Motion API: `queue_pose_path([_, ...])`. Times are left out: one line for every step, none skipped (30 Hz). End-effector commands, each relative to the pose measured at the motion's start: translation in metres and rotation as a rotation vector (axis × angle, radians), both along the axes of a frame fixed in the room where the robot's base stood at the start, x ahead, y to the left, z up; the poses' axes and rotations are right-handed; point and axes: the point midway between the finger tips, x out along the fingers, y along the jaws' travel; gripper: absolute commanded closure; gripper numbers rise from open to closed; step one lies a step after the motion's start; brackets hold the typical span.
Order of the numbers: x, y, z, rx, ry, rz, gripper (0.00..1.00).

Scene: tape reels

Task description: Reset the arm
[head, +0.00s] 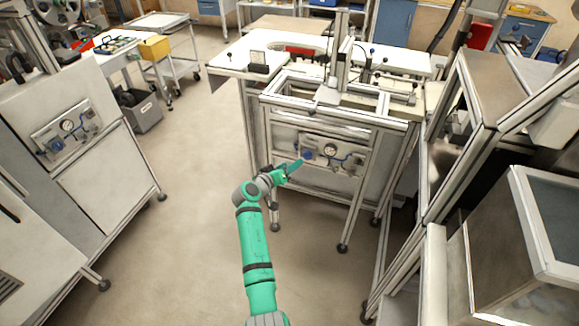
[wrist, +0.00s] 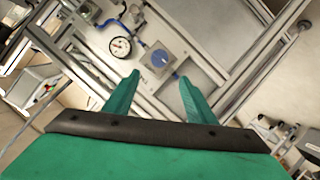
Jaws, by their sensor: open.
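My green arm reaches up through the middle of the head view, with its gripper (head: 296,166) in front of the workstation's lower panel. In the wrist view my gripper (wrist: 157,92) shows two green fingers standing apart with nothing between them. Beyond the fingertips is a panel with a blue round knob (wrist: 159,58) and a white pressure gauge (wrist: 120,47). In the head view the same kind of gauge (head: 331,153) sits just right of the gripper. The fingers look apart from the panel, but the exact gap is hard to tell.
The framed workstation (head: 340,122) stands ahead on several feet. A grey cabinet (head: 90,165) with another gauge panel is at the left. A metal frame machine (head: 480,120) is close on the right. A cart (head: 175,65) and a yellow box (head: 155,47) stand at the back left. Open floor (head: 185,200) lies left of my arm.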

Motion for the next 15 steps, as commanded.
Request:
queue_pose_path([0.0,-0.001,0.0,0.0,0.001,-0.001,0.49])
queue_pose_path([0.0,-0.001,0.0,0.0,0.0,-0.001,0.49])
queue_pose_path([0.0,-0.002,0.0,0.001,0.0,-0.002,0.49])
queue_pose_path([0.0,-0.002,0.0,0.0,0.0,-0.002,0.49])
queue_pose_path([0.0,-0.002,0.0,0.0,0.0,-0.003,0.49])
queue_pose_path([0.0,-0.002,0.0,0.0,0.0,-0.003,0.49])
queue_pose_path([0.0,-0.002,0.0,0.0,0.0,-0.003,0.49])
queue_pose_path([0.0,-0.002,0.0,0.0,0.0,-0.003,0.49])
queue_pose_path([0.0,-0.002,0.0,0.0,0.0,-0.003,0.49])
queue_pose_path([0.0,-0.002,0.0,0.0,0.0,-0.003,0.49])
queue_pose_path([0.0,-0.002,-0.001,0.001,0.001,-0.002,0.49])
queue_pose_path([-0.002,-0.003,-0.003,0.002,0.002,0.0,0.49])
queue_pose_path([-0.004,-0.003,-0.007,0.003,0.005,0.003,0.49])
queue_pose_path([-0.006,-0.003,-0.011,0.006,0.007,0.007,0.49])
queue_pose_path([-0.012,-0.003,-0.019,0.01,0.011,0.015,0.49])
